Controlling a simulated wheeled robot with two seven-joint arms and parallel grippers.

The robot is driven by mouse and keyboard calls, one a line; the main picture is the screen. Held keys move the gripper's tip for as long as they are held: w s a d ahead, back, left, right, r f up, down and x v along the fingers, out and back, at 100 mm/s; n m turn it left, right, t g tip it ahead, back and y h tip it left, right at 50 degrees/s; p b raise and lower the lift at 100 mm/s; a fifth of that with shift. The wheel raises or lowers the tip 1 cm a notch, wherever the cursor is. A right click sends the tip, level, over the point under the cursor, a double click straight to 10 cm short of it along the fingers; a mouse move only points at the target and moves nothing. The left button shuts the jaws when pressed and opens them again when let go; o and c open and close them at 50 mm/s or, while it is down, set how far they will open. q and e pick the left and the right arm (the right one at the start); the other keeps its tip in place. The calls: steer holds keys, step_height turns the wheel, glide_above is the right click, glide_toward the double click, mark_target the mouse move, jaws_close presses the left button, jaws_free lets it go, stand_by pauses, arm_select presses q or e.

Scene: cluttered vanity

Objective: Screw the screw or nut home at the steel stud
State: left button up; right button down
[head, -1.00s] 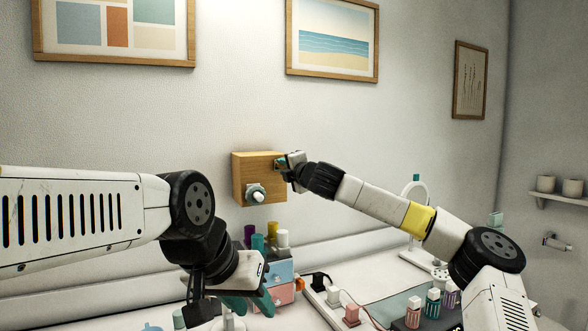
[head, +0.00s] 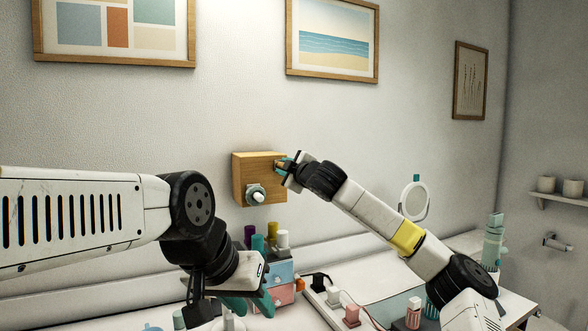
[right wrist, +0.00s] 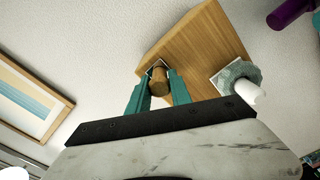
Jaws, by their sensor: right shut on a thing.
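A wooden block (head: 250,178) is fixed on the wall. My right gripper (head: 281,165) is at the right part of its front face. In the right wrist view its teal fingers (right wrist: 158,88) are shut on a brown, brass-like round piece (right wrist: 158,80), whose far end is at the block. The stud behind this piece is hidden, so I cannot tell how far on it sits. A grey-green knob with a white end (head: 255,195) sticks out lower left on the block; it also shows in the right wrist view (right wrist: 240,80). My left gripper (head: 240,302) hangs low over the vanity, its opening unclear.
Below the block stand coloured cylinders (head: 271,232) and a small drawer box (head: 280,272). Plugs on a power strip (head: 334,295), a round mirror (head: 415,200) and bottles (head: 414,310) stand to the right. The wall around the block is clear.

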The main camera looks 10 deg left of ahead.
steer(key=shift+m, duration=0.7)
steer(key=shift+a+m, duration=0.15)
steer(key=shift+m, duration=1.75)
steer(key=c, duration=2)
jaws_free()
steer(key=shift+d, duration=0.2)
steer(key=shift+r, duration=0.1)
jaws_close()
steer(key=o, duration=1.2)
jaws_free()
steer(key=shift+o, duration=0.2)
steer(key=shift+n, duration=0.3)
